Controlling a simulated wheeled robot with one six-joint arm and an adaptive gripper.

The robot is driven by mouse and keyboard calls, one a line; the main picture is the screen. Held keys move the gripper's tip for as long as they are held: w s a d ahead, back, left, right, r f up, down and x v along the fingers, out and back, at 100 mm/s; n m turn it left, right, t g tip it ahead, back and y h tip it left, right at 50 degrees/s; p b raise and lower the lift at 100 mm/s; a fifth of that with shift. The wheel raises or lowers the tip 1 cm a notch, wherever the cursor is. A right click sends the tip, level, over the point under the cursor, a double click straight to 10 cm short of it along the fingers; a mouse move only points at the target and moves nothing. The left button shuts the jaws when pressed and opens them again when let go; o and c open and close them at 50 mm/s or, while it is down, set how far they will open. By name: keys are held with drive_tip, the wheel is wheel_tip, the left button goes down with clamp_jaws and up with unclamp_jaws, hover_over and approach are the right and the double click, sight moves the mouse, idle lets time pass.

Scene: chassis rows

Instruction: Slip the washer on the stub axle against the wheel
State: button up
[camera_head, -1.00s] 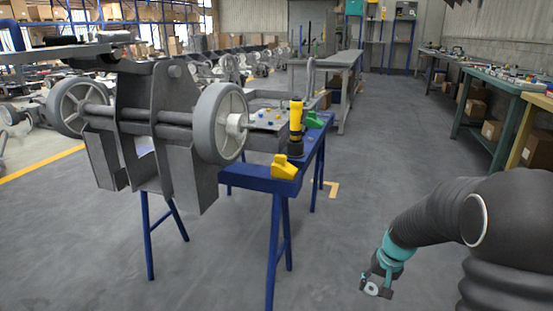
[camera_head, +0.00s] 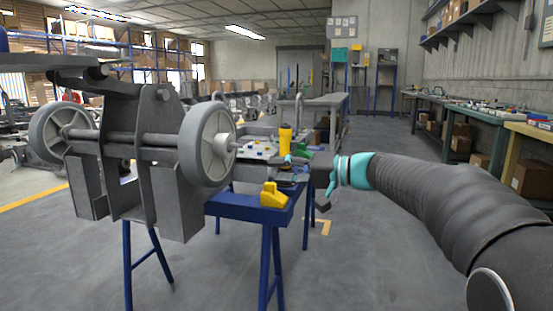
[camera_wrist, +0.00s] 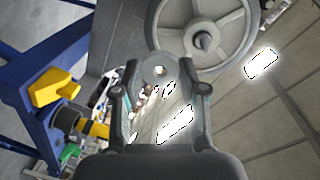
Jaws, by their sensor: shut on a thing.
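The grey wheel (camera_head: 207,146) nearest me sits on the right end of the chassis axle, with the stub axle (camera_head: 236,146) pointing right from its hub. In the wrist view the wheel (camera_wrist: 230,62) is at the top, with the stub axle's end (camera_wrist: 203,41) at its centre. My gripper (camera_wrist: 160,88) is shut on the washer (camera_wrist: 160,75), a pale ring with its hole showing between the fingertips. The washer is apart from the stub axle, below and left of it in that view. In the head view my gripper (camera_head: 284,164) is right of the stub axle; the washer is not clear there.
A blue stand (camera_head: 247,207) with a yellow block (camera_head: 272,195) and a yellow-and-black tool (camera_head: 285,138) is below and behind my gripper. The yellow block (camera_wrist: 55,88) also shows in the wrist view.

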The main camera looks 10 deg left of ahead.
drive_tip(key=y, duration=0.1)
approach(242, 146)
drive_tip(key=a, duration=0.4)
drive_tip(key=w+a+p, duration=0.1)
drive_tip(key=shift+w+a+n+g, duration=0.1)
drive_tip(key=shift+a+n+g, duration=0.2)
drive_tip(key=shift+a+g, duration=0.1)
drive_tip(key=shift+f, duration=0.15)
drive_tip(key=shift+w+a+b, duration=0.1)
drive_tip(key=shift+a+b, duration=0.2)
drive_tip(key=shift+a, duration=1.8)
idle(1.0)
drive_tip(key=o, duration=1.3)
drive_tip(key=shift+c, duration=0.2)
